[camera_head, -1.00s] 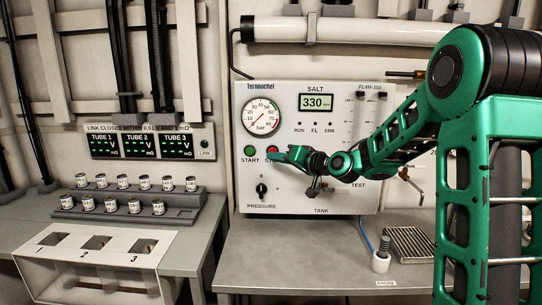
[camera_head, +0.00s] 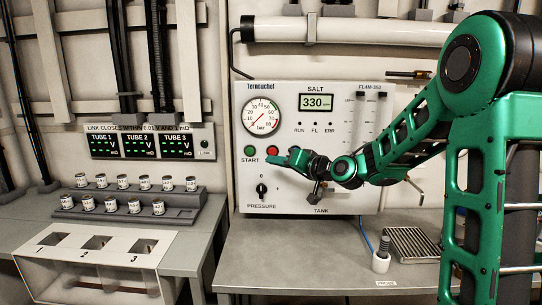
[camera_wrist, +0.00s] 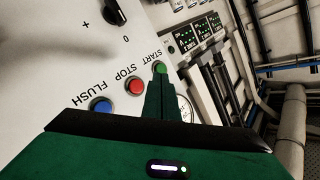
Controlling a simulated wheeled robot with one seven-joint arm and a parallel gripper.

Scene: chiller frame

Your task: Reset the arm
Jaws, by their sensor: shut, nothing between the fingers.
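My gripper (camera_head: 275,160) is at the front of the white control panel (camera_head: 350,205), its green fingers pointing left. In the head view its tip covers part of the label under the red STOP button (camera_head: 272,150). In the wrist view the closed fingers (camera_wrist: 158,80) hold nothing, and their tip overlaps the lower edge of the green START button (camera_wrist: 160,68). I cannot tell whether the tip touches the panel. The START button also shows left of my gripper in the head view (camera_head: 249,150).
A pressure knob (camera_head: 261,190) sits below my gripper and a dial gauge (camera_head: 262,115) above. The bench (camera_head: 290,260) holds a small cup (camera_head: 380,262) and a ribbed drain plate (camera_head: 412,243). A stepped rack of small labelled cans (camera_head: 125,208) stands at left.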

